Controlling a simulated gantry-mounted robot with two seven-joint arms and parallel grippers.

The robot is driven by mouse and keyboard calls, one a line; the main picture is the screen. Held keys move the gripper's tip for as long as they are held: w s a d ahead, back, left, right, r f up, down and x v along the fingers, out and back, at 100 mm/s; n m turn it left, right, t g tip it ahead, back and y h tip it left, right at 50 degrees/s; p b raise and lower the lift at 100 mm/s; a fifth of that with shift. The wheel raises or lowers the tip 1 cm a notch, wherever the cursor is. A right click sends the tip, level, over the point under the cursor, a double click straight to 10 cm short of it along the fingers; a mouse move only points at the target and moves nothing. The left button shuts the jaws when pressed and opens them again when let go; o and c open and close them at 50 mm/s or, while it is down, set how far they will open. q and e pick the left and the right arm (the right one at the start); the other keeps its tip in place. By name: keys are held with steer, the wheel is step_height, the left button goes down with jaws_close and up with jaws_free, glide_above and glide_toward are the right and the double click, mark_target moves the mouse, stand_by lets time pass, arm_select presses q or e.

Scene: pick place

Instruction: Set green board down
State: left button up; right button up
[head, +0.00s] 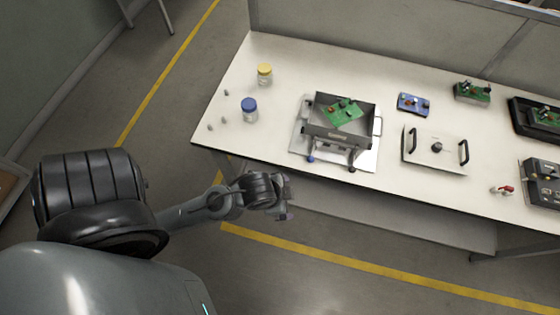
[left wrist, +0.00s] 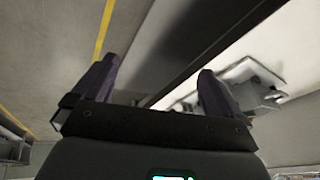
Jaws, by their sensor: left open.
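A green board (head: 342,113) lies askew in the open grey metal box (head: 337,134), which stands on a pale base plate (head: 300,143) on the table. Another green board (head: 472,92) lies at the back right of the table, and one more (head: 548,117) is in a black tray at the right edge. My left gripper (head: 284,200) is off the table's front edge, in front of and below the box, apart from it. In the left wrist view its two fingers (left wrist: 157,76) are spread with nothing between them. My right gripper is not in view.
A plate with two black handles (head: 424,148) lies right of the box, with a blue board (head: 413,103) behind it. Jars with yellow (head: 265,69) and blue (head: 249,104) lids stand left. The table's front edge lies between my left gripper and the box.

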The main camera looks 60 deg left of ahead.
arm_select(q)
steer(key=n, duration=0.1)
steer(key=s+d+n, duration=0.1)
steer(key=s+n+g, duration=0.1)
steer(key=shift+s+d+r, duration=0.25)
steer(key=shift+r, duration=0.05)
step_height(320, 180, up, 33)
steer(key=p, duration=3.3)
